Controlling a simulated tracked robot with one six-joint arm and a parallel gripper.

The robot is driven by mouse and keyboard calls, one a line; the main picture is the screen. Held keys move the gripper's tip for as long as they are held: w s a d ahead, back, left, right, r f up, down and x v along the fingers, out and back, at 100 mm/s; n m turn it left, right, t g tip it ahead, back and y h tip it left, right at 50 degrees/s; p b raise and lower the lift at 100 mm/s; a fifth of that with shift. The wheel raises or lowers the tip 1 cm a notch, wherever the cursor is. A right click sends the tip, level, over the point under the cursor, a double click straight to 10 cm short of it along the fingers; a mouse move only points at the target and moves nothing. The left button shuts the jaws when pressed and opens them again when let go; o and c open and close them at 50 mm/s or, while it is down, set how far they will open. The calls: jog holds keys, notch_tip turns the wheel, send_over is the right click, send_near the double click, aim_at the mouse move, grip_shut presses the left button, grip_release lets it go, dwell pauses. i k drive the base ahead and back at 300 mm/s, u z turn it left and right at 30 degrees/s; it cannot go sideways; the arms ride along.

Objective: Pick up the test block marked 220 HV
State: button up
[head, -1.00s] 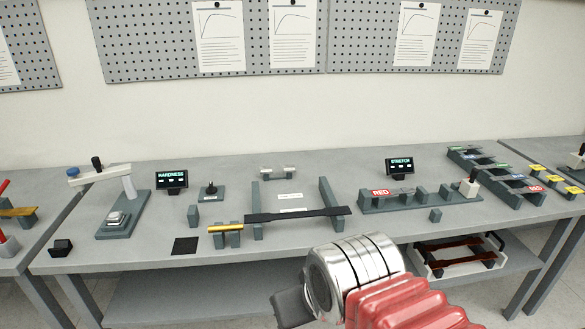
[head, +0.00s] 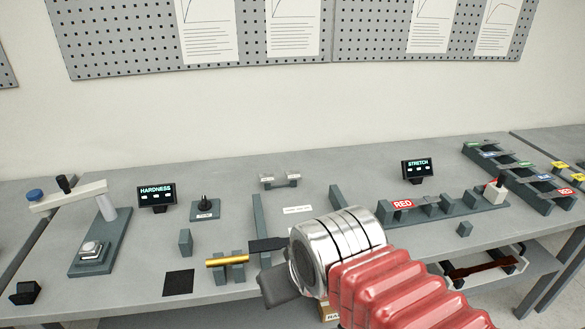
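I cannot read a 220 HV mark on anything in the head view. A small silver block (head: 91,249) sits on the base of the hardness tester (head: 98,262) at the left. Two small pale metal pieces (head: 280,180) rest on a low grey holder at the back middle of the bench; their marks are too small to read. My gripper (head: 278,290) shows as a dark grey shape beyond my silver wrist, at the front edge of the bench. Its fingers are mostly hidden, so its opening does not show. It covers part of a dark flat strip (head: 268,244).
A brass-coloured bar (head: 227,261) lies on grey supports beside a black pad (head: 178,283). The HARDNESS display (head: 157,195) and a small knob stand (head: 205,208) are behind. The STRETCH display (head: 417,170) and a specimen rack (head: 440,205) are right. Bench is clear around the pale pieces.

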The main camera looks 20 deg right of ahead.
aim_at(294, 174)
jog(key=u, duration=0.05)
jog(key=i, duration=0.9)
